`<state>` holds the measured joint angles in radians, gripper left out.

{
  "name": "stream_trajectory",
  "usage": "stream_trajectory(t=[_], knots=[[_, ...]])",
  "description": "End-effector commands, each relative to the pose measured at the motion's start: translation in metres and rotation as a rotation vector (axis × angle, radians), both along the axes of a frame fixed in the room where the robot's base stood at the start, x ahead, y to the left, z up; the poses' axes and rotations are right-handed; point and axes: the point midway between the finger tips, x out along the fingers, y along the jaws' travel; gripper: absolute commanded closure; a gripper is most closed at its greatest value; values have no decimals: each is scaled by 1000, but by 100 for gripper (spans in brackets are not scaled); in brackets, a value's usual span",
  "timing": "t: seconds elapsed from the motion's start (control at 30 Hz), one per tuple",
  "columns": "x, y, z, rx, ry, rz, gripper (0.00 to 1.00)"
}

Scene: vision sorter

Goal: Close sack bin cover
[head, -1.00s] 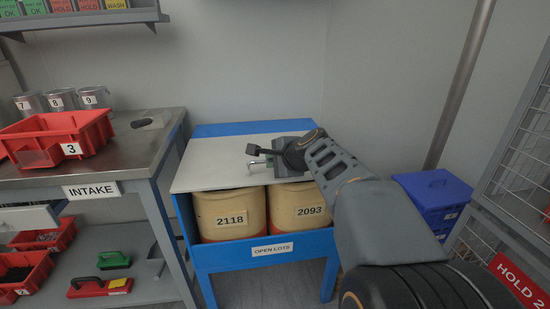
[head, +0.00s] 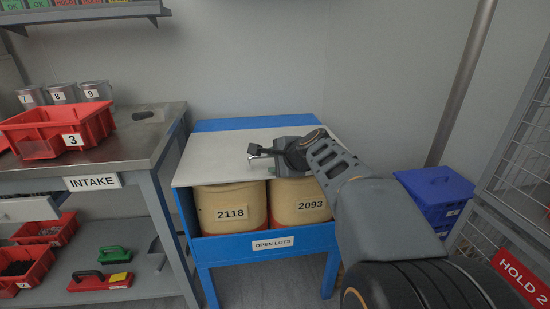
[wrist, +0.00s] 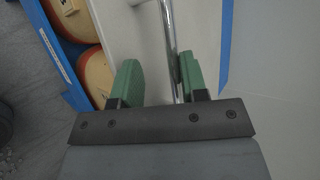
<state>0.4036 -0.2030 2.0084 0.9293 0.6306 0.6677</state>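The sack bin (head: 225,250) is a blue frame labelled OPEN LOTS, in the middle of the head view. Its pale grey cover (head: 215,150) lies over the top, its front edge just above two tan sacks, 2118 (head: 231,200) and 2093 (head: 300,200). I cannot tell whether the cover is fully down. My gripper (head: 262,160) is low over the cover's right part. In the wrist view, the green fingers of my gripper (wrist: 158,80) stand apart. A shiny metal bar handle (wrist: 169,45) runs between them, close to the right finger. Contact is unclear.
The INTAKE bench (head: 150,150) stands left of the bin with a red tray (head: 95,122) on it. A blue crate stack (head: 435,195) and a wire cage (head: 510,170) are at the right. A grey wall is close behind.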

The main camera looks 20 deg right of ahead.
Motion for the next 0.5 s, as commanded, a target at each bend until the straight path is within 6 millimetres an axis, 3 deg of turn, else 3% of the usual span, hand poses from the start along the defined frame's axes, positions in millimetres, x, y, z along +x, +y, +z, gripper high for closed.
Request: stream_trajectory(t=[0.03, 0.17, 0.27, 0.5], knots=[[-1, 1, -10, 3, 20, 6, 62], [-3, 1, -7, 2, 19, 6, 62], [-11, -1, 0, 2, 18, 5, 62], [-49, -9, 30, 0, 8, -2, 62]])
